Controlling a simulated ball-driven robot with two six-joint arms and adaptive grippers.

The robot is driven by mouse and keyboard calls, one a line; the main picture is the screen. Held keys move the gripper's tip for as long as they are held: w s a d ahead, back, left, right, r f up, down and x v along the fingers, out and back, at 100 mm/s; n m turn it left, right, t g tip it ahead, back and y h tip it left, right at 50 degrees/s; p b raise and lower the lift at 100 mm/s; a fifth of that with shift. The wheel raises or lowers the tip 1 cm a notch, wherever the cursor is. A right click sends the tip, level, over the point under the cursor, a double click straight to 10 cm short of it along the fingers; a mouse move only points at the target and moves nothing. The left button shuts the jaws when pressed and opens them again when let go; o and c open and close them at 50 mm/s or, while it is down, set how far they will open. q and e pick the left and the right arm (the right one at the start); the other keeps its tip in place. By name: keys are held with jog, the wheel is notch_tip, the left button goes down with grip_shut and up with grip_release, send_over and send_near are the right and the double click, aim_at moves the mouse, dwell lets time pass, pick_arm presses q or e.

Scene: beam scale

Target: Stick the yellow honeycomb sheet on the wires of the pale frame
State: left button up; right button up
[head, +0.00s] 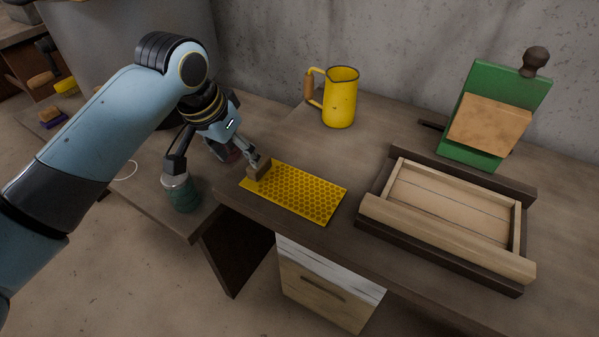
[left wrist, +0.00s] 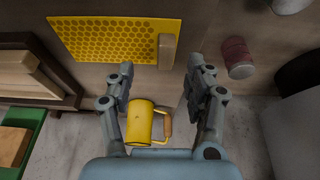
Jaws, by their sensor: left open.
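The yellow honeycomb sheet (head: 305,193) lies flat near the table's front edge, with a small wooden block (head: 259,171) at its left end. In the left wrist view the sheet (left wrist: 110,40) and block (left wrist: 168,51) are beyond my fingertips. My left gripper (head: 215,166) is open and empty, with one finger close to the block; I cannot tell whether they touch. Its two fingers show apart in the left wrist view (left wrist: 160,68). The pale frame (head: 430,228) lies in a dark holder to the right of the sheet, with thin wires across its opening. My right gripper is not in view.
A yellow jug (head: 341,98) stands behind the sheet. A green stand (head: 465,152) with a wooden block is behind the frame. A green jar (head: 181,194) stands below my left gripper. A red can (left wrist: 237,56) shows in the left wrist view. Table between sheet and frame is clear.

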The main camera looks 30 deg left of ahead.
pick_arm(q)
jog(key=w+r, duration=0.1)
jog(key=w, duration=0.1)
jog(key=b, duration=0.1)
send_over(253, 169)
notch_tip(253, 169, down, 4)
jog(key=shift+f, duration=0.1)
jog(key=b+x, duration=0.1)
jog(key=x, duration=0.4)
jog(key=shift+w+a+f, duration=0.1)
jog(key=shift+a+f, duration=0.05)
jog(key=shift+f, duration=0.05)
jog(key=shift+t, duration=0.3)
grip_shut()
